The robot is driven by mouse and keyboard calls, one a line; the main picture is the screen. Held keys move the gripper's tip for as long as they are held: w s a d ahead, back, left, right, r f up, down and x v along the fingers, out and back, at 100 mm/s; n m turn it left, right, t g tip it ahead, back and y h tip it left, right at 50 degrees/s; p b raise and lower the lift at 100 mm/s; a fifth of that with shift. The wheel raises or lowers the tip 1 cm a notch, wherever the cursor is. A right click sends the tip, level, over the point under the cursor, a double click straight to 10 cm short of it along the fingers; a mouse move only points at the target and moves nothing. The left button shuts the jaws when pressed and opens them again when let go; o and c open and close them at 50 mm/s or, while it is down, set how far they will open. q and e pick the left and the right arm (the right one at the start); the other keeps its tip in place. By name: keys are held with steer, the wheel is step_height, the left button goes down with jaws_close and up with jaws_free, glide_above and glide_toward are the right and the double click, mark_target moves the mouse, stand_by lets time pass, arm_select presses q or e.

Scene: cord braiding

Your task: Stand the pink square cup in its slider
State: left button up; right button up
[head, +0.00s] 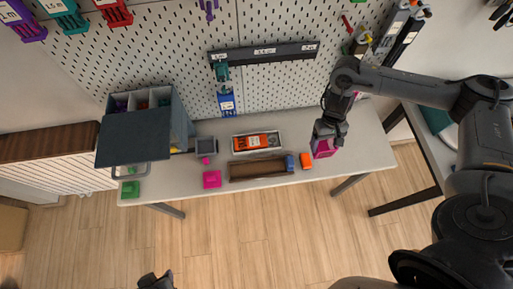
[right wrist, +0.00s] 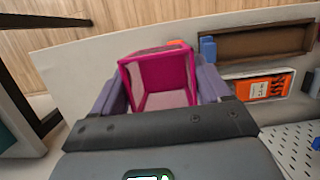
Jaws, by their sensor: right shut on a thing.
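The pink square cup (head: 325,149) is at the right part of the table in the head view, at my right gripper (head: 322,135). In the right wrist view the cup (right wrist: 160,80) sits between the two fingers, its open square mouth facing the camera. My right gripper is shut on it. I cannot tell whether the cup touches the table. A pink block (head: 212,179) lies near the table's front edge, left of the brown tray; I cannot tell if it is the slider. A dark part, likely my left gripper (head: 155,281), shows at the bottom edge, its fingers unclear.
A brown tray (head: 245,178) lies at the front, with a blue block (head: 290,163) and an orange block (head: 306,160) at its right. Behind it is a light tray (head: 235,152) with an orange item. A green block (head: 130,189) lies far left. A pegboard (head: 280,85) stands behind.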

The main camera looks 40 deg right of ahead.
mark_target(328, 156)
steer(key=s+f, duration=0.1)
steer(key=s+d+f+b, duration=0.1)
steer(key=shift+d+f, duration=0.1)
steer(key=shift+f, duration=0.2)
steer(key=shift+s+f, duration=0.2)
steer(key=shift+f, duration=0.05)
steer(key=shift+w+f, duration=0.15)
steer(key=shift+f, duration=0.05)
steer(key=shift+w+a+f+b, duration=0.2)
steer(key=shift+w+f+b, duration=1.15)
steer(key=shift+w+f, duration=1.45)
steer(key=shift+w+a+f+b, duration=0.15)
steer(key=shift+w+f+b, duration=1.2)
steer(key=shift+w+f, duration=1.4)
steer(key=shift+w+r, duration=0.1)
steer(key=shift+r, duration=0.1)
steer(key=shift+f, duration=0.1)
